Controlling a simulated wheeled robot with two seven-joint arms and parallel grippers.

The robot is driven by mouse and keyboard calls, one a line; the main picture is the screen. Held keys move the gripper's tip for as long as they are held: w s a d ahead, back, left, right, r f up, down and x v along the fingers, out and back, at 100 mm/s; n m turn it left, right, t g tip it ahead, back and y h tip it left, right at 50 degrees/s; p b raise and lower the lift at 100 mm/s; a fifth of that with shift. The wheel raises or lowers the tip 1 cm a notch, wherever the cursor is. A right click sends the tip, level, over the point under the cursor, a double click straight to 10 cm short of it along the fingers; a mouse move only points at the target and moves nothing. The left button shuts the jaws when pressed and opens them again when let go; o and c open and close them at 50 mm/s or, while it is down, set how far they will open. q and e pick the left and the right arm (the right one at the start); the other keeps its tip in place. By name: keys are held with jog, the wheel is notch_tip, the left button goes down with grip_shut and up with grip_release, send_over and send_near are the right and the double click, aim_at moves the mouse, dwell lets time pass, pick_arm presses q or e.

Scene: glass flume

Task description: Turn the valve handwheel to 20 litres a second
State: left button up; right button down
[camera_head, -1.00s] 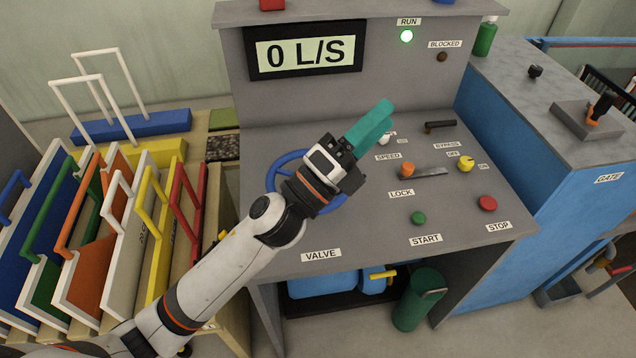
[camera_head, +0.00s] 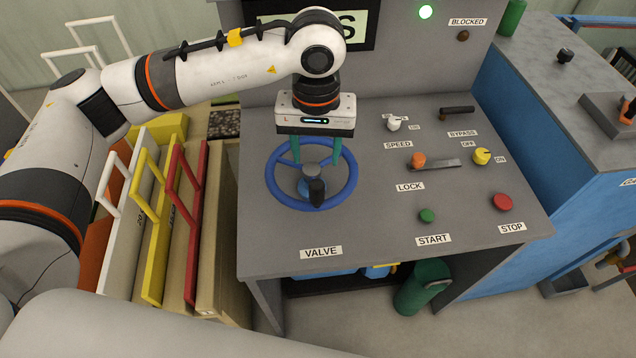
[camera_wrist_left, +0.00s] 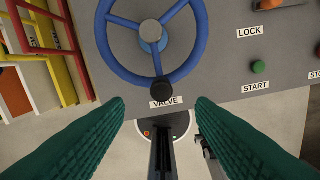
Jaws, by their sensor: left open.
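The blue valve handwheel (camera_head: 350,190) lies on the sloping grey console above the VALVE label (camera_head: 321,252). It has a grey hub and a black knob (camera_head: 317,192) on its near side. In the wrist view the knob lies ahead, between and beyond the fingertips. The display (camera_head: 358,26) is mostly hidden by my left arm. My right gripper is not in view.
Coloured racked panels (camera_head: 190,230) stand at left.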

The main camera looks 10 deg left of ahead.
aim_at(317, 184)
pick_arm(q)
notch_tip(317, 184, down, 10)
jog(key=p, duration=0.4)
jog(key=shift+s, duration=0.15)
jog(key=shift+f, duration=0.75)
grip_shut()
